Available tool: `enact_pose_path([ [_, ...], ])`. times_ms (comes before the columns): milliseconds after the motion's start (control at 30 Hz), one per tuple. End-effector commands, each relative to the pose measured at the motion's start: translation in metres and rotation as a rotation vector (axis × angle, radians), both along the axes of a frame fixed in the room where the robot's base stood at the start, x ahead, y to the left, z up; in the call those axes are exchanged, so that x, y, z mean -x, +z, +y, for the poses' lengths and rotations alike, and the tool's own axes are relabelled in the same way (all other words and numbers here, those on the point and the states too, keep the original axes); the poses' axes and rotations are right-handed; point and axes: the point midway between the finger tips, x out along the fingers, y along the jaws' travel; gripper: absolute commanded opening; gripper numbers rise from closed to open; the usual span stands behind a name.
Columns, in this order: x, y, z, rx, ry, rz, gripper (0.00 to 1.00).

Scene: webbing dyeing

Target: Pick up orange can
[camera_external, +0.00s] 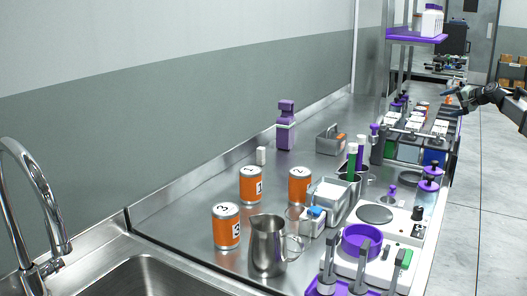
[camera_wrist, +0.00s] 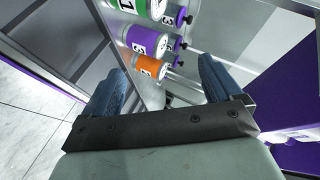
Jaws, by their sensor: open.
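In the external view, several orange-banded cans with white lids stand upright on the steel counter. Can 1 (camera_external: 251,185) is behind can 3 (camera_external: 226,226), and can 2 (camera_external: 299,186) is to the right. The wrist view shows an orange can (camera_wrist: 150,67) with a partly legible number, beside a purple can (camera_wrist: 147,42) and a green can (camera_wrist: 137,6). My gripper (camera_external: 447,92) is at the far right end of the counter, well away from the three near cans. In the wrist view its blue fingers (camera_wrist: 160,68) are apart, with nothing held between them.
A metal pitcher (camera_external: 268,245) stands close to can 3. A sink (camera_external: 150,280) and faucet (camera_external: 40,200) are at the left. A purple shelf (camera_external: 415,37) overhangs the far end.

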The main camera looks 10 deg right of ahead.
Motion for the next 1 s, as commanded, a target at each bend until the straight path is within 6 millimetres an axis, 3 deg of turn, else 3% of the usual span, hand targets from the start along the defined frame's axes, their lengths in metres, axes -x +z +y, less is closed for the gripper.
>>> enact_pose_path([
  [33,-0.011,0.023,0.01,0.01,0.016,-0.045,0.92],
  [100,-0.021,0.048,0.024,0.025,0.037,-0.1,0.92],
  [233,-0.035,0.079,0.063,0.071,0.104,-0.161,0.92],
  [467,-0.039,0.068,0.147,0.189,0.278,-0.119,0.92],
  [667,-0.033,0.054,0.244,0.333,0.491,-0.069,0.92],
  [1000,0.01,0.028,0.413,0.607,0.896,0.002,0.92],
])
